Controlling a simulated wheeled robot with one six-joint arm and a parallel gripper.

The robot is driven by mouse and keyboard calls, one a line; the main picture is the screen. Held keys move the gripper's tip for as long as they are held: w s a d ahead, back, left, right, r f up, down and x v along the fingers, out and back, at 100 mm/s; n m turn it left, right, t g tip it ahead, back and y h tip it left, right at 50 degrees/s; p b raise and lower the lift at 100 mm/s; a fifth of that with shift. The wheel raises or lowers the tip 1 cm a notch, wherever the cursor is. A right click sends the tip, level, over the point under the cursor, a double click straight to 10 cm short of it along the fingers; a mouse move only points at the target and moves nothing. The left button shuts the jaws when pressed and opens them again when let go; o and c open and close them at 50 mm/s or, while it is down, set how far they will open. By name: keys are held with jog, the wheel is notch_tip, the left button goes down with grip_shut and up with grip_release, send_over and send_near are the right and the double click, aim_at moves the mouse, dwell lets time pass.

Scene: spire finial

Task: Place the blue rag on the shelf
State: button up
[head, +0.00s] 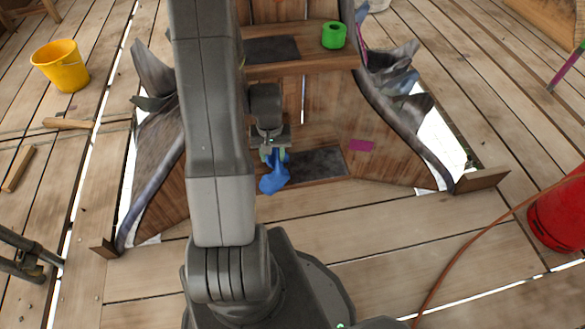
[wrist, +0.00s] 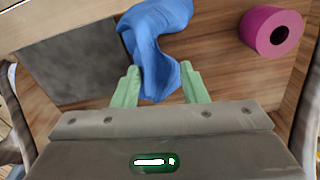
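The blue rag (head: 273,181) hangs crumpled from my gripper (head: 274,153) in the head view. In the wrist view the rag (wrist: 158,55) sits between the two green fingertips of my gripper (wrist: 160,82), with folds reaching out past them. The fingers stand apart with the cloth between them and appear closed on it. The wooden shelf unit has an upper shelf board (head: 310,65) and a lower level with a dark grey patch (head: 318,163). The dark patch (wrist: 75,62) also shows left of the rag in the wrist view. My arm hides part of the unit's left side.
A green roll (head: 334,36) and another dark patch (head: 271,49) are on the upper shelf. A magenta roll (wrist: 272,30) lies on the lower level, right of the rag. Curved grey side pieces flank the unit. A yellow bucket (head: 60,65) and red container (head: 560,208) stand apart.

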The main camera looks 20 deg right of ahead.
jog(key=o, duration=0.3)
notch_tip(320, 180, up, 14)
jog(key=p, duration=0.3)
jog(key=shift+f, duration=0.2)
notch_tip(320, 180, down, 14)
jog(key=b, duration=0.3)
jog(key=shift+r, duration=0.1)
jog(key=shift+r+p, duration=0.45)
jog(key=shift+r, duration=1.3)
